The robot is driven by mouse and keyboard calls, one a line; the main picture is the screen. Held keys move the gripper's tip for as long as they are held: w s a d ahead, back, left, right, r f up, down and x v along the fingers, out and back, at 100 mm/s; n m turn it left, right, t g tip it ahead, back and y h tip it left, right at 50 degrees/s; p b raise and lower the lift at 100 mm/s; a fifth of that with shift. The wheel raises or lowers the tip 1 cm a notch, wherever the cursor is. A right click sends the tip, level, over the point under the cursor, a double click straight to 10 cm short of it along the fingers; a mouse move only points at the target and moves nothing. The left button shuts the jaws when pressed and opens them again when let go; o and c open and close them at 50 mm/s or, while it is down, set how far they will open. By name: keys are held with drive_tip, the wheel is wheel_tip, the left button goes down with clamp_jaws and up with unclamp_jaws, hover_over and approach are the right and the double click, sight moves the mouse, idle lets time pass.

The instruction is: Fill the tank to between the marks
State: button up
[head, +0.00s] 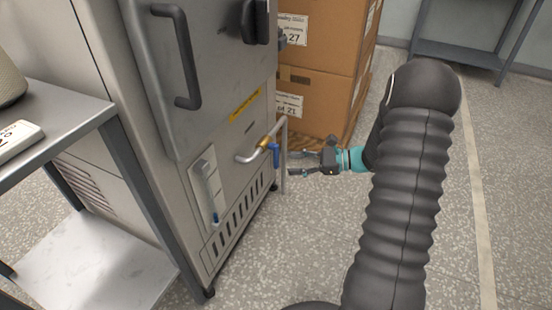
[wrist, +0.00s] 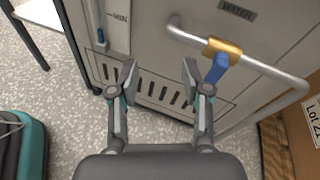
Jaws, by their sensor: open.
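The tank's steel cabinet (head: 225,110) carries a tall narrow level gauge (head: 206,180) on its front, with a small blue patch at the low end. The gauge's lower part, marked MIN, shows in the wrist view (wrist: 117,25). A bent metal pipe (head: 245,157) leaves the cabinet through a brass valve (head: 264,143). The valve's blue lever (head: 274,156) points down, crosswise to the pipe. My gripper (head: 290,164) is open and empty near the lever. In the wrist view the lever (wrist: 215,68) is just right of my right finger, not between the fingers.
Stacked cardboard boxes (head: 325,95) stand on a pallet behind the cabinet. A metal side table (head: 60,115) is at the left. The pipe's downward end (head: 284,165) is close to my fingertips. The speckled floor (head: 290,240) in front is clear.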

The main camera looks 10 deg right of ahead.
sight(278, 159)
drive_tip(key=w+d+f+m+t, duration=0.4)
drive_tip(key=d+f+m+t, duration=0.15)
drive_tip(key=d+f, duration=0.2)
drive_tip(key=x, duration=0.9)
drive_tip(key=f+x, duration=0.1)
drive_tip(key=x, duration=0.4)
drive_tip(key=shift+s+a, duration=0.1)
clamp_jaws()
